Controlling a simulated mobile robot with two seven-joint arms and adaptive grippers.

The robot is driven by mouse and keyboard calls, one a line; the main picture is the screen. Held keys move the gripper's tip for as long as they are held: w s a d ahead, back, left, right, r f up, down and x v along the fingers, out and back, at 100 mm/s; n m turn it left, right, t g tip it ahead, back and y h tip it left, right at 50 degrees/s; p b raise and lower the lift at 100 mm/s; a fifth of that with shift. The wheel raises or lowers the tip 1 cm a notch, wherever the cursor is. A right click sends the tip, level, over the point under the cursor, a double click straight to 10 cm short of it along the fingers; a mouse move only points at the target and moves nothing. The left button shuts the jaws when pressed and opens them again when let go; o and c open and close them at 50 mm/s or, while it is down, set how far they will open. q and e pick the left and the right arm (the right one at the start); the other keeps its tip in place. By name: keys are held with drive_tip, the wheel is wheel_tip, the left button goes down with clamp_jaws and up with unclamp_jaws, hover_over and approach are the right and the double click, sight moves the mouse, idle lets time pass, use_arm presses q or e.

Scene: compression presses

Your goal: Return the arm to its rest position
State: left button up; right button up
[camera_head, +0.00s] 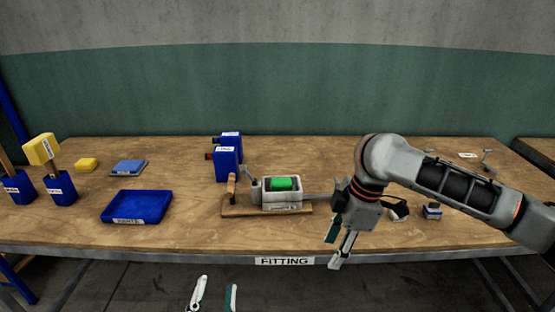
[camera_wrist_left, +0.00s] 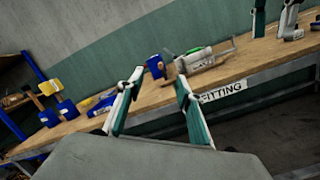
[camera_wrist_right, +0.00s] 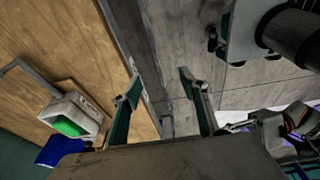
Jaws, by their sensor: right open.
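My right gripper (camera_head: 338,245) hangs at the front edge of the bench, its arm coming in from the right. In the right wrist view its fingers (camera_wrist_right: 163,88) are spread with nothing between them. The press (camera_head: 281,196), holding a green piece (camera_head: 285,184), sits left of it on a wooden board and shows in the right wrist view (camera_wrist_right: 78,112). My left gripper (camera_head: 213,295) is low in front of the bench, only its fingertips visible in the head view. In the left wrist view its fingers (camera_wrist_left: 157,92) are apart and empty.
The wooden bench (camera_head: 190,232) carries a blue tray (camera_head: 137,207), blue boxes (camera_head: 226,165), a yellow block (camera_head: 86,164) and blue holders with yellow-headed tools (camera_head: 41,150) at left. A small blue item (camera_head: 432,211) lies under the right arm. The floor in front is clear.

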use_arm(q)
drive_tip(key=d+f+m+g+h, duration=0.25)
drive_tip(key=f+m+h, duration=0.45)
drive_tip(key=m, duration=1.3)
use_arm(e)
drive_tip(key=s+a+f+m+t+y, duration=0.3)
drive_tip(key=a+f+m+t+y, duration=0.3)
drive_tip(key=a+f, duration=0.8)
use_arm(q)
drive_tip(key=s+a+f+m+g+y, duration=0.2)
drive_tip(key=a+f+m, duration=0.3)
drive_tip(key=f, duration=0.5)
drive_tip(key=s+a+f+m+g+y, duration=0.2)
drive_tip(key=s+a+f+m+g, duration=0.1)
drive_tip(key=f+m, duration=0.5)
wheel_tip(320, 180, down, 3)
drive_tip(key=a+g, duration=0.1)
drive_tip(key=a, duration=0.1)
drive_tip(key=shift+s+a+r+y, duration=0.2)
drive_tip(key=shift+s+a+y, duration=0.1)
drive_tip(key=shift+s, duration=0.05)
use_arm(e)
drive_tip(key=s+d+f+m+t+h, duration=0.2)
drive_tip(key=s+d+f+m+h, duration=0.1)
drive_tip(key=s+d+f, duration=0.4)
drive_tip(key=s+d+f+m+t+h, duration=0.2)
drive_tip(key=s+d+f+m, duration=0.2)
drive_tip(key=d, duration=1)
drive_tip(key=s+f, duration=0.3)
drive_tip(key=shift+s+h, duration=0.4)
